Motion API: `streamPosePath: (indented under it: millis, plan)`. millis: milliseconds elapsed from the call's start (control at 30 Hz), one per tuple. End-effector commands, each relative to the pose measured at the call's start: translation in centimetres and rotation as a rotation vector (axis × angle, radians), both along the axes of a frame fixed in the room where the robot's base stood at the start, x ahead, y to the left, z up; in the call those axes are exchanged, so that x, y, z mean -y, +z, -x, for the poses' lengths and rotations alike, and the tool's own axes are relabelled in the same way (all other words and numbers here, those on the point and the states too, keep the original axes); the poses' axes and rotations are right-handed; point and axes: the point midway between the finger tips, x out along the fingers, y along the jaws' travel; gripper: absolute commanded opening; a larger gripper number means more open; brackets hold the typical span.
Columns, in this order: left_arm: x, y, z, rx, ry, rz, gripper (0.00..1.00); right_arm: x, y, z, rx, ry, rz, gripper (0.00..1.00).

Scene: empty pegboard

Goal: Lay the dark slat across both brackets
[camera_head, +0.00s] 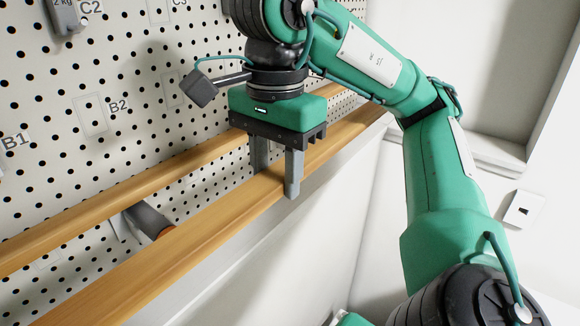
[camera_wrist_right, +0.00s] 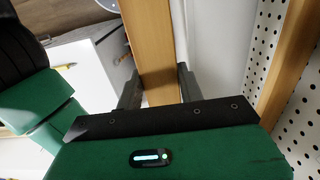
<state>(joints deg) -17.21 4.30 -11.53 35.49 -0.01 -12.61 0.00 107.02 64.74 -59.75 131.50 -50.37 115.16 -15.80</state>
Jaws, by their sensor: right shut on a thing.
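A long brown wooden slat (camera_head: 200,235) runs diagonally through the head view, in front of a similar slat (camera_head: 110,205) nearer the pegboard. My right gripper (camera_head: 277,180) points down and is shut on the front slat, one finger on each side. The right wrist view shows this slat (camera_wrist_right: 153,45) between the two fingers, with the other slat (camera_wrist_right: 290,65) to the right, beside the pegboard. Neither slat looks clearly darker. A pale bracket-like piece (camera_head: 122,228) shows partly between the slats; I cannot make out two brackets. My left gripper is not in view.
A dark grey cylinder with an orange end (camera_head: 150,222) sits between the slats. The white pegboard (camera_head: 60,110) has labels and a grey weight (camera_head: 64,15) at upper left. A white wall (camera_head: 380,200) lies right of the front slat.

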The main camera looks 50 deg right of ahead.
Motion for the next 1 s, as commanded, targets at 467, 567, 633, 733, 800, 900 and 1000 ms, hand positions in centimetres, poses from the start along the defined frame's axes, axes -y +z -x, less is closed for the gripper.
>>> streamPosePath:
  millis: [467,567,633,733,800,900,1000]
  plan:
    - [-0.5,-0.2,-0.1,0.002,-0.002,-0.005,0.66,-0.4,0.0,-4.8,-0.001,0.001,0.001,0.04]
    - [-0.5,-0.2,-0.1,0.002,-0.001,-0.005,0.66,-0.5,0.0,-5.8,0.000,0.000,0.000,0.04]
    - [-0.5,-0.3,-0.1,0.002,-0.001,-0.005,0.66,-0.6,0.0,-6.4,0.000,0.002,0.000,0.04]
    - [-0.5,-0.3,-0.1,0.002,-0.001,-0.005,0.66,-0.6,0.0,-7.4,0.000,0.000,0.001,0.04]
    - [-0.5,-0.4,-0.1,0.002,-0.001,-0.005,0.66,-0.7,0.0,-8.1,-0.001,0.001,0.000,0.04]
    - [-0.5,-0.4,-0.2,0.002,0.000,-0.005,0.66,-0.8,0.0,-9.1,0.000,0.000,0.001,0.04]
    - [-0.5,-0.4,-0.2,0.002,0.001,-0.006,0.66,-0.8,0.0,-10.1,-0.001,0.001,0.001,0.04]
